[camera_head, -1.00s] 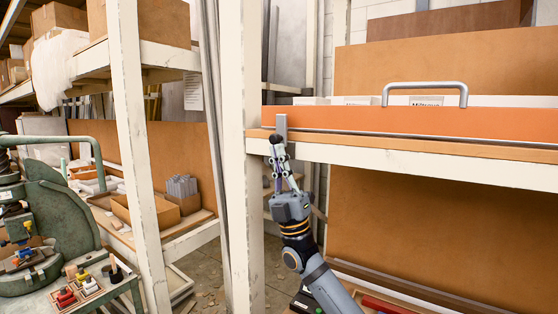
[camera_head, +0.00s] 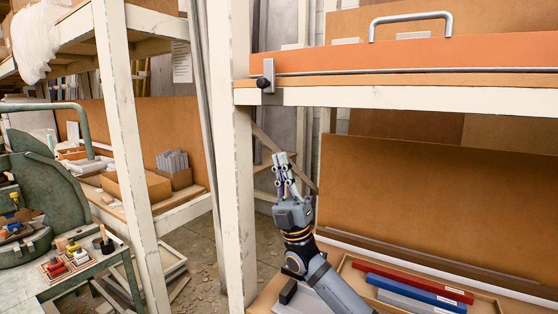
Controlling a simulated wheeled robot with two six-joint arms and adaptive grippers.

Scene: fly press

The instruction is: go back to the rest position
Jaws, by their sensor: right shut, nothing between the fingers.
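My right gripper (camera_head: 283,160) is in the lower middle of the head view, pointing up, with its fingers shut and empty. It is below the upper shelf (camera_head: 420,97) and just right of the white shelf post (camera_head: 236,200). A metal bracket with a dark round knob (camera_head: 264,82) sits at the left end of the orange drawer front (camera_head: 350,61) on that shelf, apart from the gripper. A silver handle (camera_head: 411,20) rises above the orange front. My left gripper is out of view.
A tray (camera_head: 490,303) with red, blue and grey bars (camera_head: 415,281) lies low at the right. Shelving with boxes (camera_head: 135,187) is behind.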

